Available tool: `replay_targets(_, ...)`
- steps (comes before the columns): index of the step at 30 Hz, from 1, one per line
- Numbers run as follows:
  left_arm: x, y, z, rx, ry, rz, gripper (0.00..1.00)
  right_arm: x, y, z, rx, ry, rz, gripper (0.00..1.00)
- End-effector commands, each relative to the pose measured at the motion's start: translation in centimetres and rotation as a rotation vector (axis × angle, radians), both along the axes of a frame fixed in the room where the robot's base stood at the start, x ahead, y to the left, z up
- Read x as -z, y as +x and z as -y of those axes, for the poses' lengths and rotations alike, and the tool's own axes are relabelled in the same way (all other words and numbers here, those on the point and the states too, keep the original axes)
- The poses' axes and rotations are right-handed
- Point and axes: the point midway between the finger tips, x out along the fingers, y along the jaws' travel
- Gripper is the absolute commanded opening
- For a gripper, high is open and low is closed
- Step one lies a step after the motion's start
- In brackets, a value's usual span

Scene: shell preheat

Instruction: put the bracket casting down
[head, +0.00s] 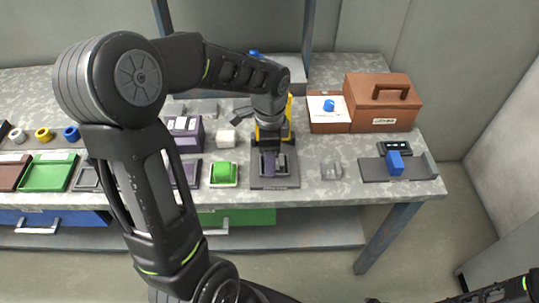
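My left arm reaches over the bench, and its gripper (269,145) points down above a dark grey plate (273,184). A dark purple-grey piece (268,165), which may be the bracket casting, is at the fingertips over that plate. The fingers are small and partly hidden by my wrist, so I cannot tell whether they are shut on the piece or whether it rests on the plate. My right arm shows only at the bottom right corner, and its gripper is not clearly visible.
A yellow-and-black device (289,118) stands right behind the gripper. A green block (223,173) is to the left, a clear piece (331,169) to the right. Further right are a brown case (382,101) and a blue block (395,163) on a grey fixture. Bare bench shows around the clear piece.

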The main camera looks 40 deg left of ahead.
Motion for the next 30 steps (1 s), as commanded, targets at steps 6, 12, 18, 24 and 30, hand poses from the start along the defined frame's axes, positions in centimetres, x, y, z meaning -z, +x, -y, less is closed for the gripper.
replay_targets(6, -3.0, 0.1, 0.0, -0.001, 0.001, 0.007, 0.59, 0.0, 0.0, 0.0, 0.0, 0.0, 0.0, 0.36)
replay_targets(12, -7.2, 0.2, 0.0, 0.0, 0.001, 0.007, 0.59, -0.1, 0.0, 0.0, 0.0, 0.0, 0.0, 0.36)
replay_targets(18, -10.7, 0.1, 0.0, 0.0, 0.001, 0.004, 0.59, -0.1, 0.0, 0.0, 0.0, 0.0, 0.0, 0.36)
replay_targets(24, -12.0, 0.1, 0.0, 0.0, 0.0, 0.003, 0.59, -0.1, 0.0, 0.0, 0.0, 0.0, 0.0, 0.36)
replay_targets(30, -12.0, 0.0, 0.0, 0.0, 0.0, 0.001, 0.59, -0.1, 0.0, 0.0, 0.0, 0.0, 0.0, 0.36)
